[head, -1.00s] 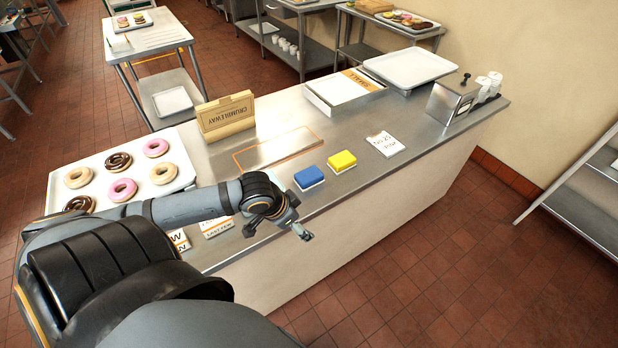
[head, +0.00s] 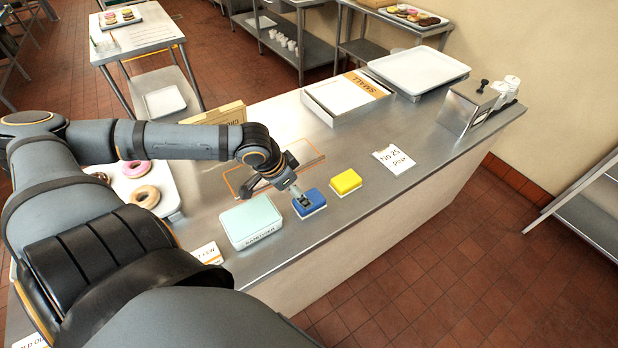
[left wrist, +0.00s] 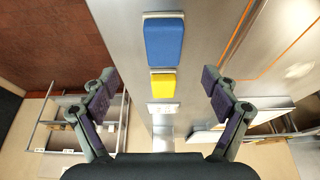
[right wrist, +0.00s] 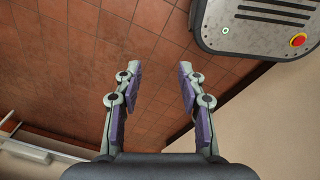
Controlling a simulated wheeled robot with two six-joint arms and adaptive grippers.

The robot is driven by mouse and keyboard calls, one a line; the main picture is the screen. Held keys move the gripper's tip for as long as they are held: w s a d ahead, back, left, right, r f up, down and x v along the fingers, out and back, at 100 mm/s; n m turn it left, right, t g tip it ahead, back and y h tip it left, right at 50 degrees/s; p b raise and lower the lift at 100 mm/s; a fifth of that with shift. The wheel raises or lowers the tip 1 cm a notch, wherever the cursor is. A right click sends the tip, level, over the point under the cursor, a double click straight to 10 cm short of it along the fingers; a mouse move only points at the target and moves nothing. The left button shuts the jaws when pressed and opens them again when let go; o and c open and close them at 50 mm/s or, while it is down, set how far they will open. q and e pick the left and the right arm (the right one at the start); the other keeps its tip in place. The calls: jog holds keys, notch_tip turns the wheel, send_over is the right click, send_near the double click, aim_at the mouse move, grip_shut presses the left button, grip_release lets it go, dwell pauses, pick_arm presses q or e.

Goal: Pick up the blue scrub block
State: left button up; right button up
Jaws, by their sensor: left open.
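The blue scrub block (head: 314,203) lies on the steel counter beside a yellow block (head: 345,181). My left gripper (head: 303,198) is above the blue block, its fingers hiding part of it in the head view. In the left wrist view the blue block (left wrist: 164,42) is at the top, beyond the open fingers of my left gripper (left wrist: 159,85), with the yellow block (left wrist: 162,84) between the fingertips' directions. Nothing is in its grasp. My right gripper (right wrist: 157,75) is open and empty over the tiled floor, away from the counter.
A pale green lidded box (head: 251,221) stands left of the blue block. An orange-outlined area (head: 290,165) lies behind. A note card (head: 394,158), white box (head: 340,100), tray (head: 418,68) and metal dispenser (head: 468,107) are to the right. Donuts sit on a tray (head: 168,193) at left.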

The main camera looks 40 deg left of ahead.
aim_at(299, 207)
pick_arm(q)
jog(key=b+x, duration=0.3)
jog(key=shift+s+a+f+b, duration=0.1)
jog(key=shift+s+b, duration=0.1)
jog(key=shift+b, duration=0.1)
jog(key=f+b, duration=0.1)
jog(key=w+f+b, duration=0.1)
jog(key=b, duration=0.1)
jog(key=shift+w+a, duration=0.2)
jog(key=shift+w, duration=0.1)
jog(key=shift+d+f+b, duration=0.1)
jog(key=shift+d+b, duration=0.1)
jog(key=shift+b, duration=0.75)
jog(key=shift+r, duration=0.25)
jog(key=shift+w+f, duration=0.15)
jog(key=shift+f, duration=0.15)
jog(key=shift+w+d+f+b, duration=0.1)
jog(key=shift+f+b, duration=0.2)
jog(key=shift+b, duration=0.05)
jog(key=shift+w+d+f, duration=0.2)
jog(key=shift+w+f, duration=0.15)
jog(key=shift+f, duration=0.15)
jog(key=shift+b+x, duration=0.45)
jog(key=shift+x, duration=0.85)
pick_arm(e)
notch_tip(299, 207, down, 12)
jog(key=shift+a+r, duration=0.2)
pick_arm(q)
jog(key=shift+a, duration=0.1)
